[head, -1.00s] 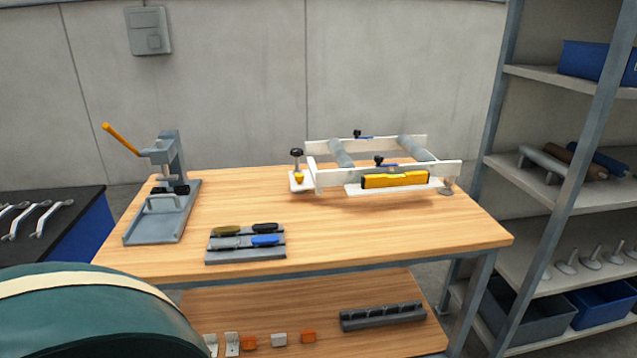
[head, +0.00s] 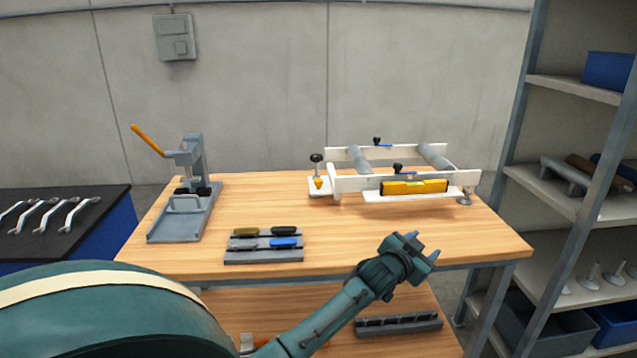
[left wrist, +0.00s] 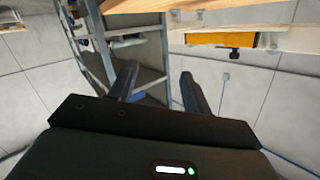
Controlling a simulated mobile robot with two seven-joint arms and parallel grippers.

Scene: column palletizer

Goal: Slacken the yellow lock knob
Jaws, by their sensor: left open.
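A small yellow knob (head: 319,183) sits at the left end of the white roller frame (head: 350,184), below a black-topped post (head: 316,158). Black knobs with blue levers also show on the frame, at the near rail (head: 398,168) and the far rail (head: 377,141). My left gripper (head: 426,246) is open and empty, above the bench's front edge, nearer to me than the frame and to the right of the yellow knob. In the left wrist view its two fingers (left wrist: 160,82) stand apart with nothing between them. My right gripper is not in view.
A yellow level (head: 415,187) lies along the frame's near side. A lever press (head: 185,190) stands at the left of the wooden bench (head: 340,235); a grey tray (head: 264,257) with several handles is front-left. A shelf rack (head: 527,130) is at right.

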